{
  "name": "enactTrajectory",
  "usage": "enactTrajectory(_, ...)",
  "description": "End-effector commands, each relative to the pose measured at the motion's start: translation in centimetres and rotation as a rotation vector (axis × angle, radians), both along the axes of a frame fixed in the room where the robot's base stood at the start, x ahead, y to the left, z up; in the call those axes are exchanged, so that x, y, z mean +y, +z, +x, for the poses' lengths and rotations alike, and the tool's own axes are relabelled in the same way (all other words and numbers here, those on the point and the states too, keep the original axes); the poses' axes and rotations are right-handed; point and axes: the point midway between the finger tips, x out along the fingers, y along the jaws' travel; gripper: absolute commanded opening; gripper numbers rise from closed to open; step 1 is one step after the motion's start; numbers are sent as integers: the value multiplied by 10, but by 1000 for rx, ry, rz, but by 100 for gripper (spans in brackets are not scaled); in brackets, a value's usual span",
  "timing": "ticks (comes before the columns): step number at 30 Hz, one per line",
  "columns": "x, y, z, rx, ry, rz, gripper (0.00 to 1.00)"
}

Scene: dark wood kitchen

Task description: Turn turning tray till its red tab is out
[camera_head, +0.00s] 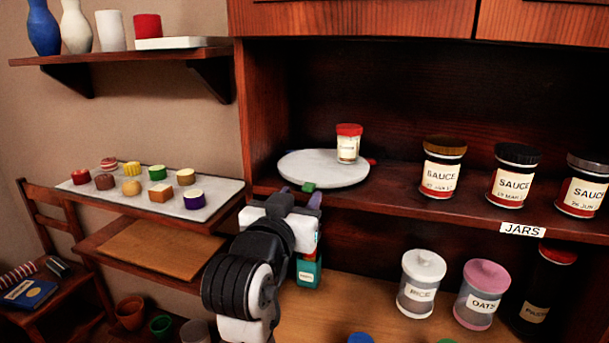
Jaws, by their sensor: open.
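The turning tray (310,171) is a pale round disc on the cabinet shelf. A small jar with a red lid (348,143) stands upright on its right part. A green tab (309,187) sticks out at the tray's front edge. A small red tab (372,162) shows at the right edge, toward the inside of the cabinet. My gripper (300,194) is open at the shelf's front edge, just below and in front of the green tab. One finger shows on either side; I cannot tell whether either touches the tab. The tray's far edge is partly hidden by the jar.
Several sauce jars (440,170) stand right of the tray, above a JARS label (522,230). A teal container (309,270) stands below, close to my gripper. Rice (420,285) and oats (481,297) jars stand on the counter. A cabinet side wall (262,110) rises left of the tray.

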Motion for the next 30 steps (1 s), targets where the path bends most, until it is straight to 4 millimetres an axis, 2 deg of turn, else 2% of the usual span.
enactTrajectory(3,-7,-1,19,4,-2,0,42)
enactTrajectory(7,-10,-1,32,2,-1,0,42)
enactTrajectory(19,-12,-2,38,0,0,1,40)
enactTrajectory(28,-12,-2,38,0,1,0,1)
enactTrajectory(30,-12,-2,37,0,1,0,0)
